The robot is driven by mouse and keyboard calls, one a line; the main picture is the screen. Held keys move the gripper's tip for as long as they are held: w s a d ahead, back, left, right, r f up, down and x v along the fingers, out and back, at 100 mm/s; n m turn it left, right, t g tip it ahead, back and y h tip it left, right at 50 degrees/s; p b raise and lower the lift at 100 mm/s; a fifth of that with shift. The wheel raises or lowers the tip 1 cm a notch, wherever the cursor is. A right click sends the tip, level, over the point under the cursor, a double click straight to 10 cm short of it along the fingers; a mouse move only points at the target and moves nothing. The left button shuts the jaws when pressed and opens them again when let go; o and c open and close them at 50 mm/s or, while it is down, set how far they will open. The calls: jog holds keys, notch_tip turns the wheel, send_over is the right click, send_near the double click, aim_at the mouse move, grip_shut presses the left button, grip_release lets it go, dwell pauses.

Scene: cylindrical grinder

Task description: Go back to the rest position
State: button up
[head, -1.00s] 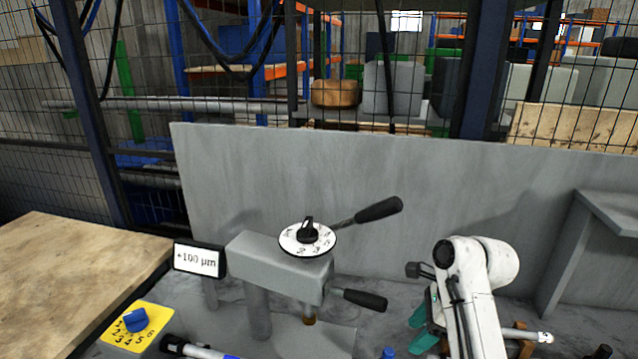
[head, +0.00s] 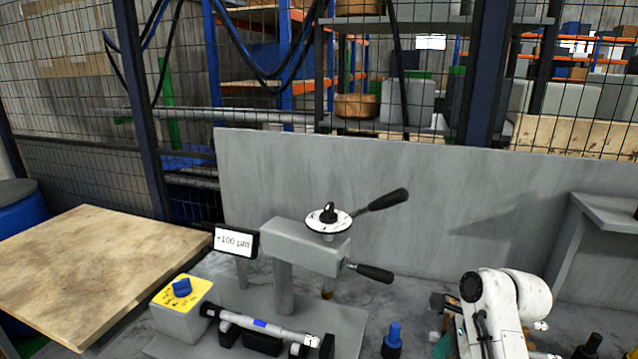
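My white arm (head: 500,308) shows at the lower right in the head view, folded over the bench. Its lower part runs out of the bottom of the picture. My gripper's fingers cannot be made out, so whether it holds anything does not show. The grey grinder unit (head: 300,247) stands left of my arm. It has a white dial with a black knob (head: 328,216) and two black-handled levers, the upper (head: 388,200) and the lower (head: 372,272). A display (head: 236,241) reads +100 µm.
A yellow box with a blue knob (head: 181,288) and a silver cylindrical workpiece (head: 270,327) are at the front left. A blue-topped peg (head: 394,336) stands left of my arm. A grey panel (head: 420,190) closes the back. A wooden table (head: 95,265) at the left is bare.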

jog(key=s+f+n+h, duration=0.2)
jog(key=s+f+n, duration=0.95)
jog(key=s, duration=0.65)
jog(key=s+d+f+n+h, duration=0.2)
jog(key=s+n, duration=0.6)
jog(key=s, duration=0.9)
jog(key=shift+s+d+n, duration=0.15)
jog(key=shift+d+n, duration=0.2)
jog(key=shift+d, duration=0.3)
